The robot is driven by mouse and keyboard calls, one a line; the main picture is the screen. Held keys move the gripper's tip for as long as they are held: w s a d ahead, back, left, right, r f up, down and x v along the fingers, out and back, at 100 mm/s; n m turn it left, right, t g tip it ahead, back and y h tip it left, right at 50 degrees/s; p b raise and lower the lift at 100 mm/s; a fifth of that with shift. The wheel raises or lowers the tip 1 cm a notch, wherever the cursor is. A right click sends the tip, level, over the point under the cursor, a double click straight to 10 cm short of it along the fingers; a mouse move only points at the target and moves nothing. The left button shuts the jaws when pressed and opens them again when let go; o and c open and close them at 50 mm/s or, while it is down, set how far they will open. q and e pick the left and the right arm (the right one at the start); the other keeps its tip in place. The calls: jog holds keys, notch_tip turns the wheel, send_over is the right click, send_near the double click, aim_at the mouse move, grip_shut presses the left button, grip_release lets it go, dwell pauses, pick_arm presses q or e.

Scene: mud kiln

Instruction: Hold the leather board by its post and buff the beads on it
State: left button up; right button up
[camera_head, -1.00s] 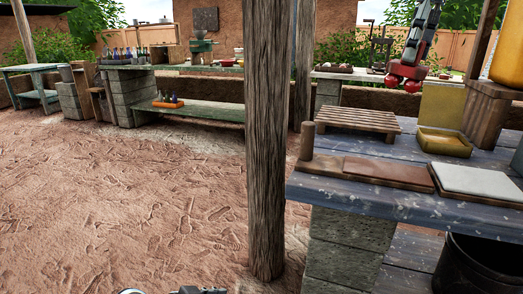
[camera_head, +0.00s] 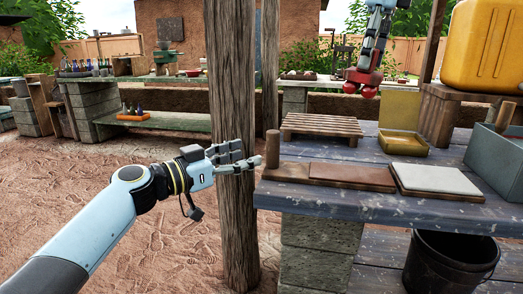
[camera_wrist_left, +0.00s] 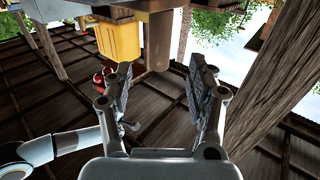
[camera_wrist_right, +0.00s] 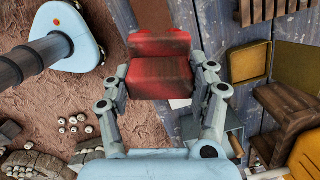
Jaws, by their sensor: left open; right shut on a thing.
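The leather board (camera_head: 352,175) lies flat near the table's front edge, with a short wooden post (camera_head: 272,149) upright at its left end. I make out no beads on it. My left gripper (camera_head: 247,155) is open just left of the post, its fingers pointing at it. In the left wrist view the post (camera_wrist_left: 158,40) shows between and beyond the open fingertips (camera_wrist_left: 160,75). My right gripper (camera_head: 370,77) is raised above the back of the table, shut on a red pad (camera_head: 368,91). The right wrist view shows the red pad (camera_wrist_right: 160,75) between its fingers.
A pale slab (camera_head: 438,180) lies right of the leather board. A slatted rack (camera_head: 322,126) and a yellow tray (camera_head: 404,144) stand behind. A thick wooden pole (camera_head: 234,220) rises beside my left gripper. A grey box (camera_head: 490,155) is at right, a black bucket (camera_head: 450,265) below.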

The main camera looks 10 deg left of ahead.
aim_at(272, 147)
pick_arm(q)
jog(key=x, duration=0.8)
jog(key=shift+w+d, duration=0.2)
jog(key=shift+w, duration=0.15)
grip_shut()
dwell(0.4)
pick_arm(e)
jog(key=d+f+h, duration=0.1)
jog(key=d+f, duration=0.2)
jog(key=f, duration=0.8)
jog(key=shift+s+d+f+g, duration=0.25)
jog(key=shift+d+f+g, duration=0.05)
jog(key=shift+g, duration=0.1)
